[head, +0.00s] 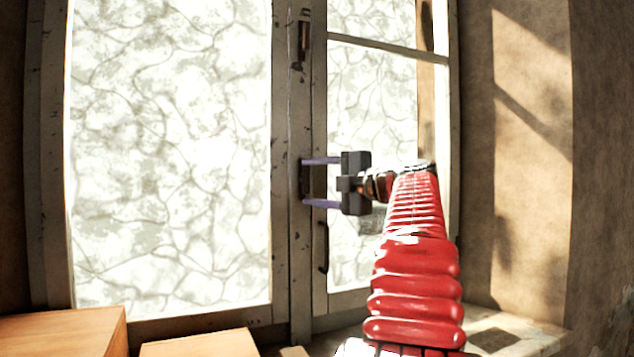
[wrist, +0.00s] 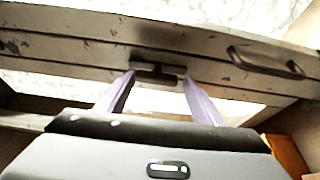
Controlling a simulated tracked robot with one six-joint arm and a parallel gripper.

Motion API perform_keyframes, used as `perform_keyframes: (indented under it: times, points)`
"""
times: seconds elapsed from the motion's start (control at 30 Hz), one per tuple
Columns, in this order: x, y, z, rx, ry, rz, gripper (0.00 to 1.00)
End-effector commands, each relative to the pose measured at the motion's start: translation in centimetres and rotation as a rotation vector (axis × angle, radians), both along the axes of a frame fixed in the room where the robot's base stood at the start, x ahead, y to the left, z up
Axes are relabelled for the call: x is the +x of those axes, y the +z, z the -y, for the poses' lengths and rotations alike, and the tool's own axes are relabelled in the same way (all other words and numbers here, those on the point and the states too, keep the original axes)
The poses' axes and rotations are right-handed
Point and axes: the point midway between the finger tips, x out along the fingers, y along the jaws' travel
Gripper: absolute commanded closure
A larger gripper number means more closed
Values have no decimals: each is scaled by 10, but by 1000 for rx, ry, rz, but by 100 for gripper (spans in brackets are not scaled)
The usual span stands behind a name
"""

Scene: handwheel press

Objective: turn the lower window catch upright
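The lower window catch (head: 307,181) is a dark fitting on the pale, worn window frame, at mid height. In the wrist view the catch (wrist: 157,77) lies lengthwise along the frame, between my fingertips. My gripper (head: 306,182) is open, with one purple finger above the catch and one below it. The fingertips reach the frame at the two ends of the catch; I cannot tell whether they touch it. The angle of the catch's lever is hard to make out, as it is dark and partly between the fingers.
An upper catch (head: 302,41) sits higher on the same frame. A curved dark handle (head: 324,248) is below my gripper; the handle also shows in the wrist view (wrist: 265,63). Wooden boxes (head: 62,332) stand at the lower left. A wall (head: 530,150) closes the right side.

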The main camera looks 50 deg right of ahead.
Motion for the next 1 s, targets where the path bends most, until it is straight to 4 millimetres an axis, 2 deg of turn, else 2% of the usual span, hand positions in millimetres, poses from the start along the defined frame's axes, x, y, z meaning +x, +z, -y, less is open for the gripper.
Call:
perform_keyframes:
  times: [0.17, 0.43, 0.57, 0.77, 1.0]
  points:
    - [0, 1, 0, 0, -1, 2, 28]
    - [-1, 3, -1, -2, -2, 5, 28]
    - [-8, 4, -1, -3, -4, 6, 28]
    - [-34, 4, -5, -2, -6, 6, 28]
    - [-73, 3, -10, -2, -6, 5, 28]
